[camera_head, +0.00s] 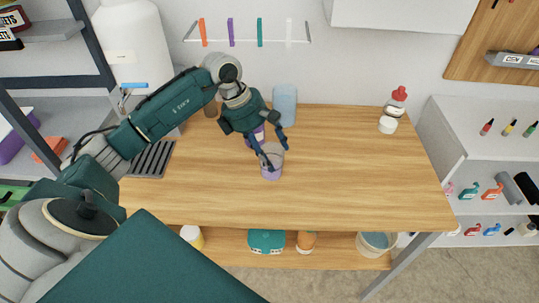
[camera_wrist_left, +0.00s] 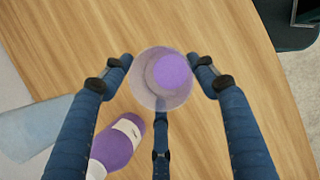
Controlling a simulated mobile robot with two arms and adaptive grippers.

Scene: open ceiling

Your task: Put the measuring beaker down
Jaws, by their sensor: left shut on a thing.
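The measuring beaker (camera_head: 271,170) is a small clear cup with purple contents, near the middle of the wooden table (camera_head: 350,165). My left gripper (camera_head: 272,154) is shut on it, reaching down from the upper left. In the left wrist view the beaker (camera_wrist_left: 163,80) is between the dark blue fingers of the gripper (camera_wrist_left: 160,82), and I look down into its open top. It appears upright. I cannot tell whether its base touches the table. My right gripper is not in view.
A purple bottle (camera_wrist_left: 118,148) stands close beside the beaker, partly hidden behind my gripper in the head view. A pale blue container (camera_head: 285,100) stands behind. A red-capped bottle (camera_head: 397,101) and white cup (camera_head: 388,125) are at the back right. The table's right half is mostly clear.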

